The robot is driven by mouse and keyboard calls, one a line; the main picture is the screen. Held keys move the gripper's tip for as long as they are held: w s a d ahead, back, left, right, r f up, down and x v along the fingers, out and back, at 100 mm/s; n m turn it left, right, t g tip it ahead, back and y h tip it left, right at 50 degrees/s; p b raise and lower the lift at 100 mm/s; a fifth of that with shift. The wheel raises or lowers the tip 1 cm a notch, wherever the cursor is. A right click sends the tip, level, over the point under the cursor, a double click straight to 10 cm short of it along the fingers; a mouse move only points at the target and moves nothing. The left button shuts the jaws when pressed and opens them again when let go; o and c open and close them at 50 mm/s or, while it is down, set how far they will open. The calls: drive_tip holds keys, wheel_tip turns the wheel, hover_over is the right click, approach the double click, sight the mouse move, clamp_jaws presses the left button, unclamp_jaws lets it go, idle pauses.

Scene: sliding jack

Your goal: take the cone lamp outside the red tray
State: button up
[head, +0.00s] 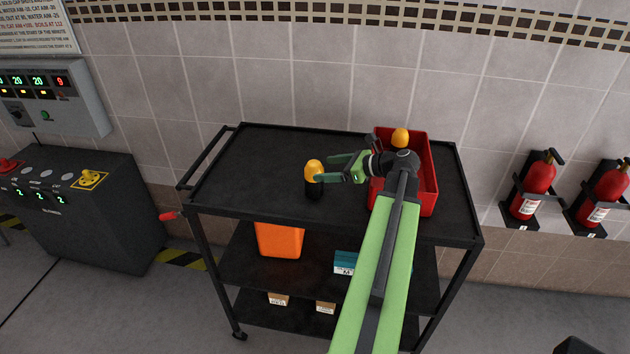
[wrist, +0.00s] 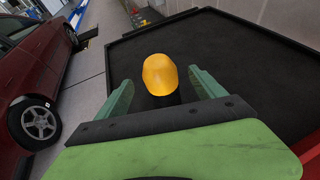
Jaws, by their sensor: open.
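The cone lamp (head: 314,168) outside the tray has a rounded orange-yellow top on a black base. It stands upright on the cart's black top, left of the red tray (head: 433,190). My gripper (head: 326,168) is open, reaching left toward this lamp. In the wrist view the lamp (wrist: 160,75) sits between the two green fingers, a little ahead of my palm, with its base mostly hidden. I cannot tell whether the fingers touch it.
The cart top (head: 260,155) is clear left of the lamp. An orange bin (head: 280,240) and small boxes are on the lower shelves. A tiled wall stands behind. Red extinguishers (head: 533,187) hang at right, and a control cabinet (head: 75,215) stands at left.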

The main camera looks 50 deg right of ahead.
sight(314, 163)
drive_tip(key=b+x, duration=0.2)
drive_tip(key=x, duration=0.3)
drive_tip(key=shift+w+a+f, duration=0.1)
drive_tip(key=shift+w+f, duration=0.05)
drive_tip(key=shift+w, duration=0.15)
drive_tip(key=shift+s, duration=0.1)
drive_tip(key=c, duration=1.5)
drive_tip(key=shift+c, duration=0.2)
drive_tip(key=shift+r+p, duration=0.65)
wheel_tip(314, 163, up, 4)
drive_tip(key=p, duration=0.4)
drive_tip(key=s+d+r+p, duration=0.5)
drive_tip(key=d+r+p, duration=0.1)
drive_tip(key=d, duration=0.4)
drive_tip(key=shift+d, duration=0.3)
